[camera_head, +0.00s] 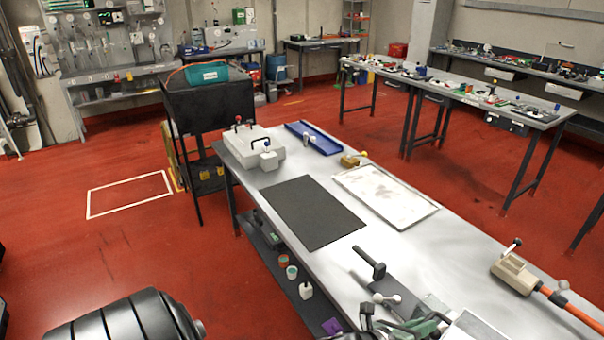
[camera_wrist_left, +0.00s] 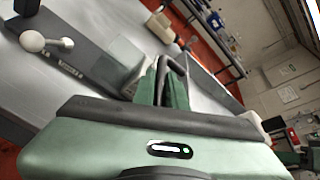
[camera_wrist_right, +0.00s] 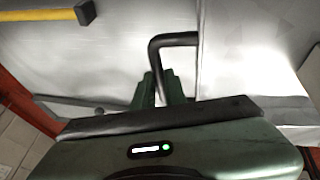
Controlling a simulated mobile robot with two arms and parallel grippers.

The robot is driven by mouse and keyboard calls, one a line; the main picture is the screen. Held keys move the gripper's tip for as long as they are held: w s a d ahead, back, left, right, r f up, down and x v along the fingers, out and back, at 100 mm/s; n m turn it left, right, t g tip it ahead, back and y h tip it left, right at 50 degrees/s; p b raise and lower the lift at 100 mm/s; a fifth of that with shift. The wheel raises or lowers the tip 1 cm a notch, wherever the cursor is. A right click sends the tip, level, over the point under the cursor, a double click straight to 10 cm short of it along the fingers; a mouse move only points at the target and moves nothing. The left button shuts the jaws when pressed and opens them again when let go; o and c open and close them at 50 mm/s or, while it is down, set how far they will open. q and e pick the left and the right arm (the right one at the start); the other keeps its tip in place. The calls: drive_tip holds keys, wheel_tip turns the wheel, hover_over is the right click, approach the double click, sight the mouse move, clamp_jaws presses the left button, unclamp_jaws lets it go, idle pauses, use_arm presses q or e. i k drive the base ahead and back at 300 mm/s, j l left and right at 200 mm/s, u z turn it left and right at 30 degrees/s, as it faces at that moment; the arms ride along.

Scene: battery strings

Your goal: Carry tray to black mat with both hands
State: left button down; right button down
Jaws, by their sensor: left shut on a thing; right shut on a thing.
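A flat black mat (camera_head: 312,212) lies on the grey metal bench. The tray (camera_head: 472,328) seems to be the light grey piece cut off at the bottom edge of the head view; most of it is hidden. My left gripper (camera_head: 438,318) is green and sits at its left side. In the left wrist view its fingers (camera_wrist_left: 166,82) are closed on a black handle (camera_wrist_left: 176,64). My right gripper (camera_wrist_right: 166,85) shows only in the right wrist view. It is closed on a bent black handle (camera_wrist_right: 172,40) joined to the tray's pale side (camera_wrist_right: 250,55).
A white framed sheet (camera_head: 385,195) lies right of the mat. A white box (camera_head: 250,150) and a blue tray (camera_head: 318,135) stand beyond. A black-handled tool (camera_head: 370,264) lies between mat and left gripper. A beige tool (camera_head: 514,272) with orange hose is at right.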

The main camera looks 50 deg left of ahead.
sight(308, 206)
drive_tip(key=i+j, duration=0.1)
drive_tip(key=j, duration=0.75)
drive_tip(key=i+j, duration=0.1)
drive_tip(key=j, duration=0.75)
drive_tip(key=j+z, duration=0.1)
drive_tip(key=j, duration=0.8)
drive_tip(key=i+j, duration=0.1)
drive_tip(key=j, duration=0.45)
drive_tip(key=i+j+z, duration=0.1)
drive_tip(key=j, duration=0.45)
drive_tip(key=i+j, duration=0.15)
drive_tip(key=j, duration=0.45)
drive_tip(key=i+j+z, duration=0.1)
drive_tip(key=j, duration=0.45)
